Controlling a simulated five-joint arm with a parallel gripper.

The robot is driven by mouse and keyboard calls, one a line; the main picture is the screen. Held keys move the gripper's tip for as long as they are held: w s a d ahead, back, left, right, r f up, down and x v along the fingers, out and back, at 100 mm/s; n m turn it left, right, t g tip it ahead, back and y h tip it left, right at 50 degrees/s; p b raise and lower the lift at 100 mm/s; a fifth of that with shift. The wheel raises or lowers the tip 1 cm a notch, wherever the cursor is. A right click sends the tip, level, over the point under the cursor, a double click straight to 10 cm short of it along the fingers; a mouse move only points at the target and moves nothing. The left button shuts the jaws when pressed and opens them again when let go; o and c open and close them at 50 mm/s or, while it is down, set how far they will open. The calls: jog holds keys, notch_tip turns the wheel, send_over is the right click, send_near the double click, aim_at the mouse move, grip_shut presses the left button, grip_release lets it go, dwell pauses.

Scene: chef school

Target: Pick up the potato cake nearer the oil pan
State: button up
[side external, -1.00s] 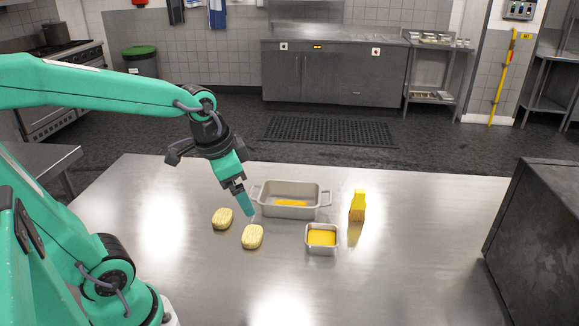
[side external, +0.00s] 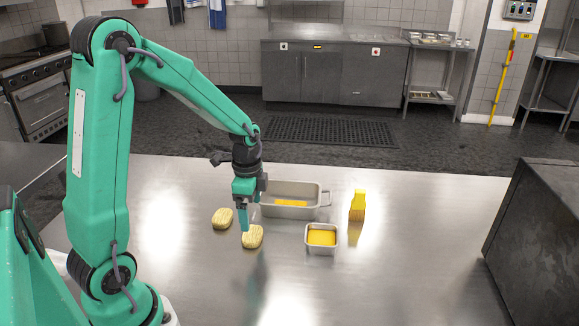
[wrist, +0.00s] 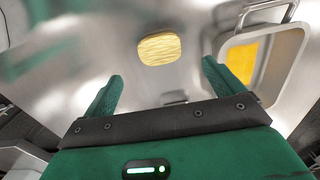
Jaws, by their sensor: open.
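Two pale yellow, ridged potato cakes lie on the steel table. The nearer one to the pans (side external: 252,238) is at the right and front; the other cake (side external: 222,218) is to its left. My gripper (side external: 244,226) points down with its fingertips at the nearer cake, overlapping its upper edge; whether they touch is unclear. In the wrist view my gripper (wrist: 160,84) is open, with no cake held between the fingers. One cake (wrist: 158,48) shows beyond the fingertips there; I cannot tell which. A small square pan (side external: 321,249) of orange-yellow content stands to the right.
A larger grey dish (side external: 322,211) with handles and a yellow patch inside stands behind the nearer cake. A yellow block-like item (side external: 357,206) stands right of it. A dark box (side external: 535,245) fills the right edge. The table front is clear.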

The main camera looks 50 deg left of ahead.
aim_at(252, 233)
jog(key=shift+f, duration=0.25)
jog(key=shift+f, duration=1.15)
jog(key=shift+f, duration=0.1)
jog(key=shift+s+a+f, duration=0.1)
jog(key=shift+f, duration=2.4)
jog(key=shift+c, duration=0.2)
jog(key=c, duration=1)
